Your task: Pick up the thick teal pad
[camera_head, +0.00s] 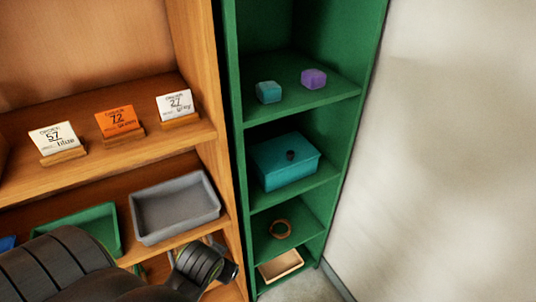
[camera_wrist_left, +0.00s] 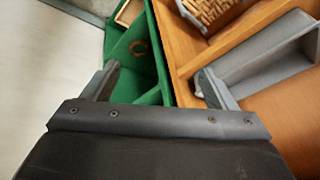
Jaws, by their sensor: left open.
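The thick teal pad (camera_head: 268,92) looks like a small rounded block. It lies on the upper shelf of the green cabinet, left of a purple block (camera_head: 314,78). My left arm comes in from the bottom left in the head view, well below the pad; its fingertips are not clear there. In the left wrist view my left gripper (camera_wrist_left: 157,85) is open with nothing between its fingers. It faces the lower green shelves and the wooden shelf unit. The pad is not in the wrist view. My right gripper is in neither view.
A teal box (camera_head: 285,165) with a dark knob stands one shelf below. Lower are a brown ring (camera_head: 279,229) and a wooden tray (camera_head: 281,266). The wooden unit at left holds card signs (camera_head: 121,121), a grey tray (camera_head: 175,208) and a green tray (camera_head: 88,228). A pale wall bounds the right.

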